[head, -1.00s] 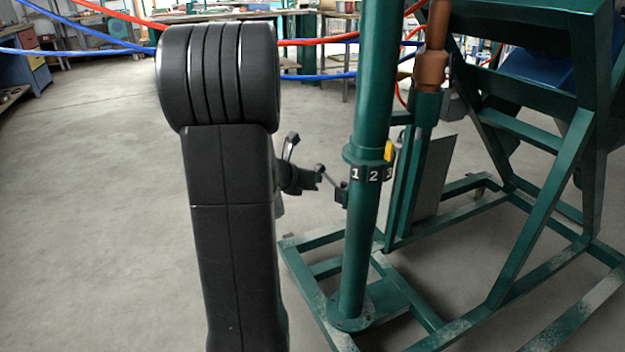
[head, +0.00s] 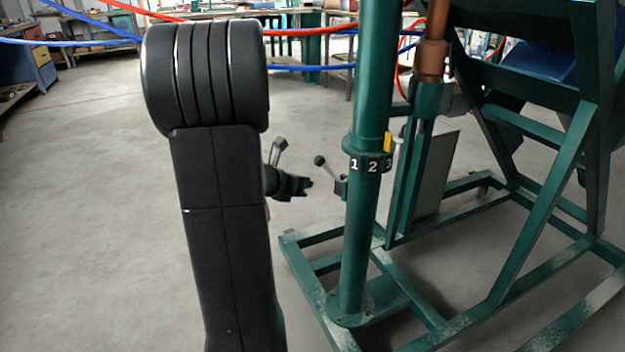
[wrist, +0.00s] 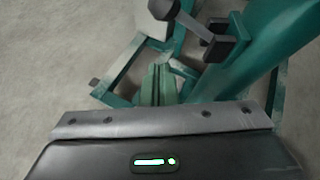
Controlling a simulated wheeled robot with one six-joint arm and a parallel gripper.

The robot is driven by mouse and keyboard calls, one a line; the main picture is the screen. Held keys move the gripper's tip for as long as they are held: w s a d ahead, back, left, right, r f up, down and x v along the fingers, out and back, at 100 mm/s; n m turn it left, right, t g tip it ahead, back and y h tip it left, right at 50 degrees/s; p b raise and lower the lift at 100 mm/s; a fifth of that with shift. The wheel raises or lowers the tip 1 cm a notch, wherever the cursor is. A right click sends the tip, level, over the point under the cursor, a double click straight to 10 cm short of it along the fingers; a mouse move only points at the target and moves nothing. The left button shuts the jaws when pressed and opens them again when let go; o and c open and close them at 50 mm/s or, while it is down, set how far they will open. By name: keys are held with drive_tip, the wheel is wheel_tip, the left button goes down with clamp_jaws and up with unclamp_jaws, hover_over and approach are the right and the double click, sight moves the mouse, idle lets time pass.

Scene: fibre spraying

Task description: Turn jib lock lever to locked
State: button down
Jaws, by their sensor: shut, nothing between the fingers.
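The jib lock lever (head: 328,170) is a thin rod with a dark ball knob, fixed to a small bracket on the left side of the green column (head: 358,240). It leans up and to the left. A collar (head: 372,164) on the column carries the numbers 1, 2 and 3, with a yellow marker (head: 387,142) near 3.
A green floor frame (head: 400,285) surrounds the column's foot. A copper-coloured cylinder (head: 432,60) and a grey panel (head: 436,170) stand to the right. Red and blue hoses cross behind. The floor (head: 90,200) at left is clear.

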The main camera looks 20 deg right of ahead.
drive_tip(key=s+p+v, duration=0.1)
drive_tip(key=v, duration=0.5)
drive_tip(key=shift+p, duration=0.4)
drive_tip(key=shift+r, duration=0.1)
drive_tip(key=w+d+f+n+g+h+p, duration=0.3)
drive_tip(key=w+d+f+n+h, duration=0.1)
drive_tip(key=d+f, duration=0.4)
drive_tip(key=shift+w+f+n+p, duration=0.3)
drive_tip(key=shift+w+f+n, duration=0.2)
drive_tip(key=shift+f+n, duration=0.35)
